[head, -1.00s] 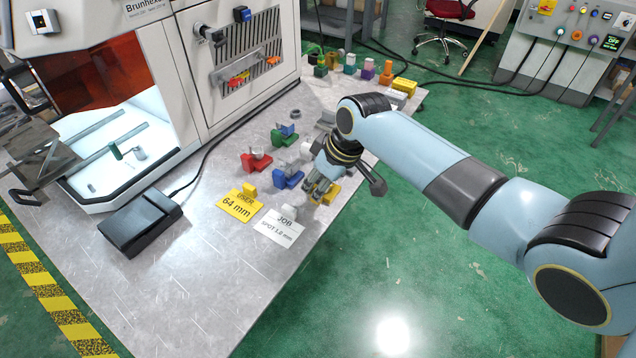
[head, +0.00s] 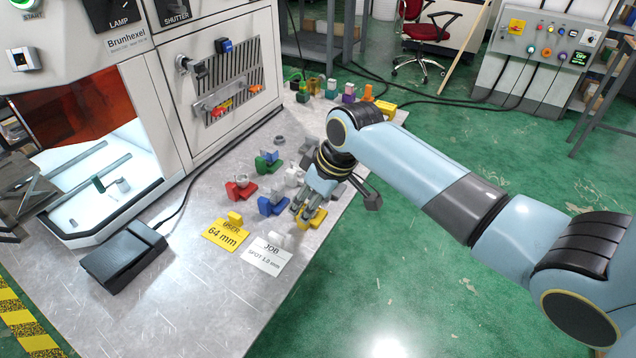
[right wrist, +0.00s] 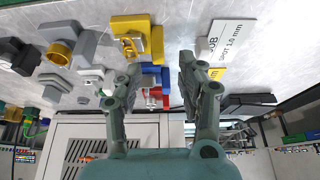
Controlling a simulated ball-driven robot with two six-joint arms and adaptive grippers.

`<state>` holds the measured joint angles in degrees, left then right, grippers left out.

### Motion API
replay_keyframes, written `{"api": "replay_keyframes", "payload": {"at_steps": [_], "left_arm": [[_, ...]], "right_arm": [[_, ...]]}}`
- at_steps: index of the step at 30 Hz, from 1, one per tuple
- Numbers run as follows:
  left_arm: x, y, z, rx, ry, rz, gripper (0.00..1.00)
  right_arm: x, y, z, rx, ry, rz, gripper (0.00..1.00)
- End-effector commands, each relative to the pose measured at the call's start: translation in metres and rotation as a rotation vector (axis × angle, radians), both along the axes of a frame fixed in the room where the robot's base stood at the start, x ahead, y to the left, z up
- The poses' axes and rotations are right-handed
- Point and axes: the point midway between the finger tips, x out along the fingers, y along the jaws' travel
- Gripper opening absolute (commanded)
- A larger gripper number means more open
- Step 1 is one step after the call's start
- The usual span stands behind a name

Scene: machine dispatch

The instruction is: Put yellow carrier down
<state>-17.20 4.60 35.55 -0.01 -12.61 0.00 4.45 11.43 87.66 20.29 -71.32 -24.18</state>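The yellow carrier (head: 314,219) sits on the grey metal table close to its right edge, behind the white JOB card. My left gripper is not in view.
Red (head: 240,190), blue (head: 272,206) and green (head: 268,164) carriers stand left of my right gripper. A black pedal (head: 122,257) lies near the machine. The front table area is clear.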

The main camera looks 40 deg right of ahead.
Motion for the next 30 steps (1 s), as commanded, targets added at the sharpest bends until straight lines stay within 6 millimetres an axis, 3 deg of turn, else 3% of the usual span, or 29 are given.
{"api": "replay_keyframes", "payload": {"at_steps": [3,10,16,19,22,25,28,30], "left_arm": [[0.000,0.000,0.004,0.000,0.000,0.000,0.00],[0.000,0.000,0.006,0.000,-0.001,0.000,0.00],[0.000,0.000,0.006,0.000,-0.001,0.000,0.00],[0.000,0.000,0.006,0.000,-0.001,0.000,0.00],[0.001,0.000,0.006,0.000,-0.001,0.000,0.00],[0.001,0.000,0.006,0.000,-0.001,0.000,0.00],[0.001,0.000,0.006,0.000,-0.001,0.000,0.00],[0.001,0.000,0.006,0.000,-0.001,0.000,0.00]], "right_arm": [[-0.010,-0.005,0.028,-0.003,-0.003,0.002,0.39],[-0.024,-0.011,0.066,-0.001,-0.003,0.000,0.39],[-0.029,-0.012,0.077,0.000,0.000,-0.001,0.39],[-0.032,-0.014,0.068,0.002,0.008,-0.014,0.39],[-0.042,-0.022,0.025,0.002,0.038,-0.082,0.39],[-0.073,-0.035,-0.054,-0.014,0.086,-0.192,0.39],[-0.135,-0.046,-0.142,-0.052,0.138,-0.293,0.39],[-0.192,-0.049,-0.196,-0.082,0.173,-0.340,0.39]]}}
